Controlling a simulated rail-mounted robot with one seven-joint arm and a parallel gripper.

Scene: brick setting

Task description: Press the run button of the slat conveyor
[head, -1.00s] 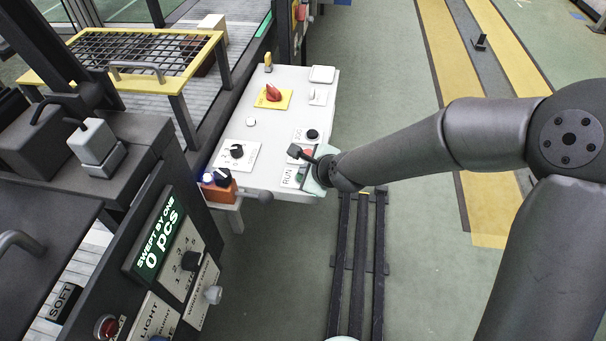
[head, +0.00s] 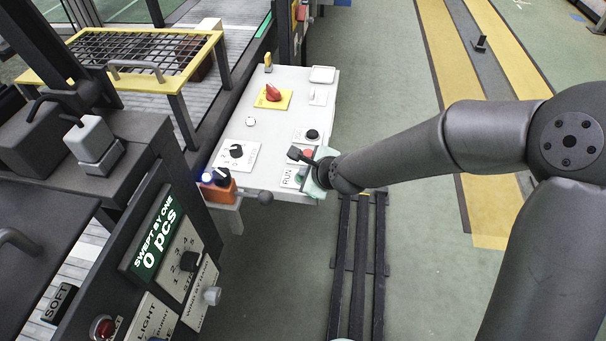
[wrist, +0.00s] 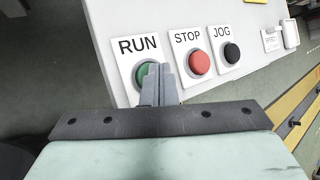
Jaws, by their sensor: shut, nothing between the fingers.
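The green run button (wrist: 141,75) sits on a white plate marked RUN on the white control panel. In the wrist view the shut fingers of my gripper (wrist: 158,80) are in front of it and cover its right part. I cannot tell whether the fingertips touch it. In the head view my gripper (head: 302,174) is over the near right corner of the panel (head: 272,130), beside the RUN label (head: 289,176). The fingers hold nothing.
The red STOP button (wrist: 199,62) and black JOG button (wrist: 232,52) lie right of RUN.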

